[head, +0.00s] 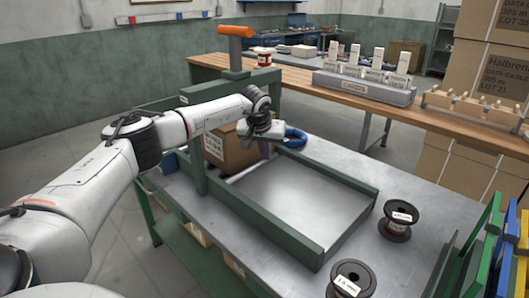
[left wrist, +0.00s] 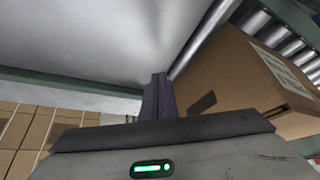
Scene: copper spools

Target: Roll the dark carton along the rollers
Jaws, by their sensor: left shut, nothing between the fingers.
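The brown carton (head: 226,152) with a white label stands within the green-framed track on the metal table, left of the smooth grey plate (head: 290,205). My left gripper (head: 267,150) is at the carton's right side, its fingers pointing down and hiding part of it. In the left wrist view the shut, empty fingers (left wrist: 158,98) are beside the carton (left wrist: 235,75); I cannot tell if they touch it. Metal rollers (left wrist: 285,38) show beside and beyond the carton, with the plate (left wrist: 90,35) on the fingers' other side. My right gripper is not in view.
A green post with an orange handle (head: 236,31) rises by the track. A blue coil (head: 295,137) lies behind my gripper. Two dark spools (head: 398,218) (head: 350,280) stand on the table at the right. The plate is bare.

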